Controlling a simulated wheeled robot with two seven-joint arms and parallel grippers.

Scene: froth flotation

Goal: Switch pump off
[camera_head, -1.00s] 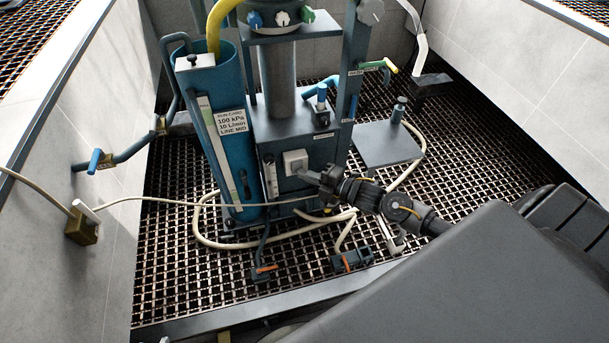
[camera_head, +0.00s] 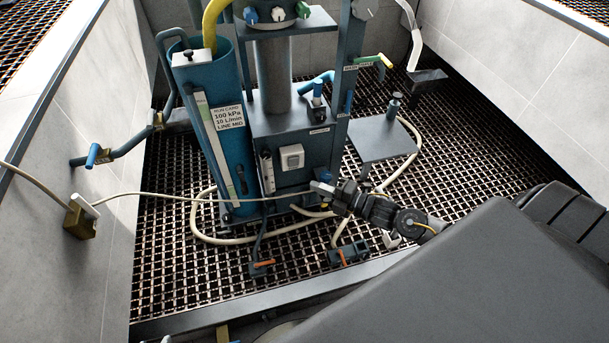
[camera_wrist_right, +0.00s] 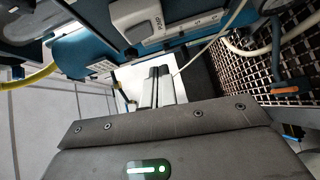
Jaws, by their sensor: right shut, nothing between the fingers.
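The pump switch is a pale grey box with a rocker (camera_head: 291,157) on the front of the blue machine's base (camera_head: 290,125). In the right wrist view the switch (camera_wrist_right: 138,18) shows at the top, with lettering that looks like PUMP beside it. My right gripper (camera_head: 317,187) is shut and empty, below and right of the switch and apart from it. Its closed fingers also show in the right wrist view (camera_wrist_right: 158,84). I cannot tell the rocker's on or off position. My left gripper is not in view.
A tall blue cylinder (camera_head: 217,130) with a run card stands left of the switch. A thin cable (camera_head: 160,197) runs across to a wall fitting (camera_head: 80,217). Pale hoses and orange-handled valves (camera_head: 262,264) lie low on the floor grating (camera_head: 190,280). A small grey platform (camera_head: 380,140) stands right.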

